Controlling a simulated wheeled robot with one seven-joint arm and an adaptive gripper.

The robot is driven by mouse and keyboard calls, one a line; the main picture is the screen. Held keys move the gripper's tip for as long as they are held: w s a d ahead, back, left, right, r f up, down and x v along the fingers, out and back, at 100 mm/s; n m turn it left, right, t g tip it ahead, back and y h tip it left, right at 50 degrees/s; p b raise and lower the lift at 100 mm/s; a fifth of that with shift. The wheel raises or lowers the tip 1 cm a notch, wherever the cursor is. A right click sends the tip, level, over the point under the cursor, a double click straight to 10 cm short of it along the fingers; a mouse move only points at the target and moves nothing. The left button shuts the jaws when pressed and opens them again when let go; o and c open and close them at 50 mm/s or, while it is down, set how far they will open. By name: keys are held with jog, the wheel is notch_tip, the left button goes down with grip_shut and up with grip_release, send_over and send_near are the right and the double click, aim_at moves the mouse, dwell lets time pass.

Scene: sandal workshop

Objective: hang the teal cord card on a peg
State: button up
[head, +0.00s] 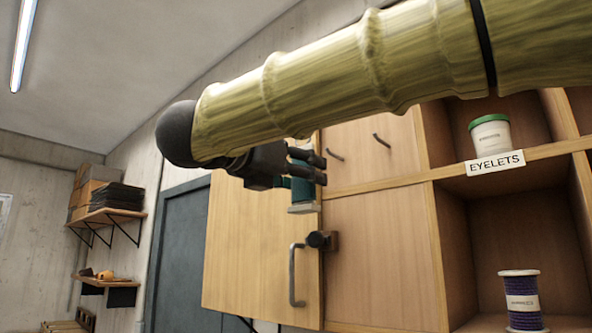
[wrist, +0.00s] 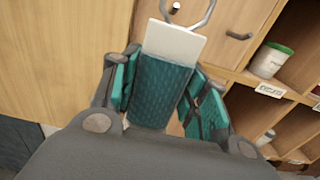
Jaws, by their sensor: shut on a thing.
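My gripper (head: 318,170) is in front of the wooden cabinet in the head view, and its dark fingers are shut on the teal cord card (head: 301,190). In the wrist view the card (wrist: 162,92) sits between the two fingers (wrist: 160,95), wound with teal cord and with a bare pale end at the top. A grey wire loop (wrist: 207,14) shows at that pale end; I cannot tell whether it belongs to the card. In the head view the fingers hide part of the card, and its pale lower end shows below them. I cannot make out a peg for certain.
A wooden door panel (head: 240,240) with a grey pull handle (head: 292,275) stands close below the gripper. Shelves at right hold a green-lidded tub (head: 490,138) over an EYELETS label and a purple cord spool (head: 522,302). Wall shelves (head: 112,216) are at far left.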

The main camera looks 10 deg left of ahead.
aim_at(344, 194)
jog(key=shift+p+x, duration=0.45)
jog(key=shift+x, duration=0.6)
jog(key=shift+d, duration=0.1)
jog(key=shift+f+p+x, duration=0.2)
jog(key=shift+p+x, duration=2)
jog(key=shift+x, duration=1.25)
jog(key=shift+w+f+b, duration=0.15)
jog(key=shift+f+b, duration=0.15)
jog(key=shift+w+d+f+b, duration=0.3)
jog(key=shift+w+d+b, duration=0.1)
jog(key=shift+b, duration=0.5)
jog(key=shift+b, duration=0.5)
jog(key=o, duration=1.1)
